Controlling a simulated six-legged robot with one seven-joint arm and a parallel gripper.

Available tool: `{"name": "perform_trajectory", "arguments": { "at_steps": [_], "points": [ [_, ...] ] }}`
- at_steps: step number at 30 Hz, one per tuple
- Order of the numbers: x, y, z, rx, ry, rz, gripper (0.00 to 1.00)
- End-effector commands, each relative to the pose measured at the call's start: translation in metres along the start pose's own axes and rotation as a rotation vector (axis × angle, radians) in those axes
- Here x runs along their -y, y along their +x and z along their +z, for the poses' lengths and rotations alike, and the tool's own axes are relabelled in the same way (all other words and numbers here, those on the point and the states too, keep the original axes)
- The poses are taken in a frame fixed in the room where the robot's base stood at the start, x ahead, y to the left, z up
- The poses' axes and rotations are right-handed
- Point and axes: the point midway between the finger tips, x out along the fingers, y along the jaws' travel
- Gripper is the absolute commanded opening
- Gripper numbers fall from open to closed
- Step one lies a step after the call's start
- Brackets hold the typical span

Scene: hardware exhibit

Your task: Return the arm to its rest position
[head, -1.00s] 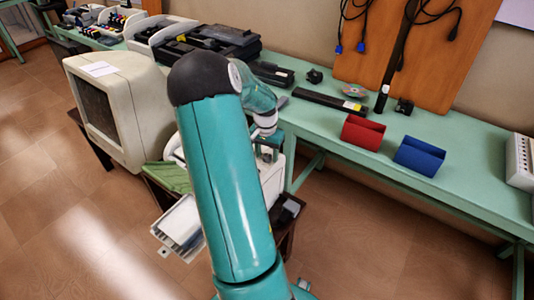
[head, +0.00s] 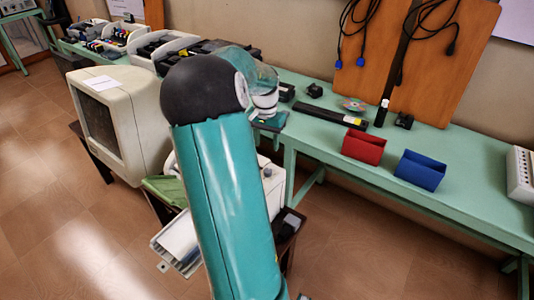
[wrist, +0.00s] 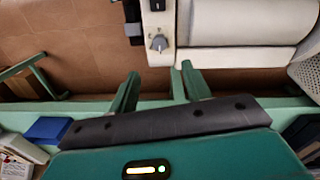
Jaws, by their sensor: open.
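My gripper (wrist: 158,82) shows in the wrist view with its two fingers apart and nothing between them. In the head view my teal arm with its black joint cap rises through the middle of the picture. The gripper end (head: 268,122) shows only in part there, behind the arm near the front edge of the green bench (head: 462,150). In the wrist view a white machine with a grey knob (wrist: 158,43) lies beyond the fingertips, apart from them as far as I can tell.
An old beige monitor (head: 122,125) stands left of my arm. A red bin (head: 364,147) and a blue bin (head: 420,171) sit on the bench to the right. Black equipment and a disc (head: 354,104) lie behind. Brown floor (head: 365,250) is clear at lower right.

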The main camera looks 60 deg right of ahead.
Motion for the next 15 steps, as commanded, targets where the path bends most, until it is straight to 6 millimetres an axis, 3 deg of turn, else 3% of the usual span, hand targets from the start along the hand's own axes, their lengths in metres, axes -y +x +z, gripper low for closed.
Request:
{"name": "perform_trajectory", "arguments": {
  "at_steps": [5, 15],
  "points": [
    [0.000, -0.016, 0.000, -0.001, -0.001, 0.001, 0.48],
    [0.000, -0.017, 0.000, 0.000, -0.001, 0.001, 0.48]
  ]
}}
